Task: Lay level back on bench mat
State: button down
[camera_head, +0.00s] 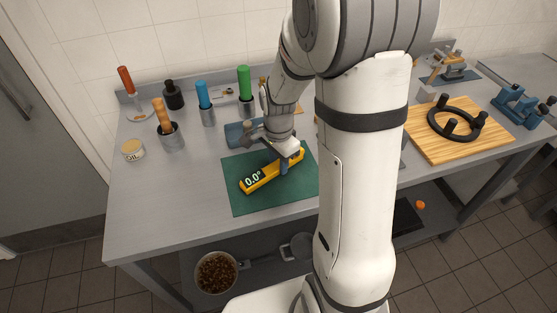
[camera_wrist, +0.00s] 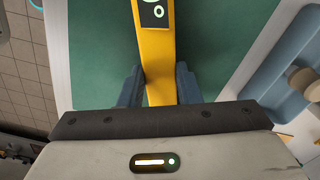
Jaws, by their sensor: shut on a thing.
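The yellow level (camera_head: 265,176) has a dark display reading 0.0°. It is on or just above the green bench mat (camera_head: 240,204) in the head view; I cannot tell whether it touches. My gripper (camera_head: 286,163) is over the level's right part, shut on it. In the wrist view the level (camera_wrist: 156,60) runs up between the two blue-grey fingers of my gripper (camera_wrist: 158,88), with part of its display at the top. The mat (camera_wrist: 100,45) fills the background behind it. My arm hides the mat's right side in the head view.
A blue tray (camera_head: 238,134) lies behind the mat. A wooden board (camera_head: 440,150) with a black ring stand is at right. The bench left of the mat is clear.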

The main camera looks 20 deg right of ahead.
jog(key=shift+f, duration=0.3)
grip_release()
dwell(0.6)
jog(key=shift+r, duration=0.15)
jog(key=shift+r+p, duration=3.1)
jog(key=shift+r, duration=1.35)
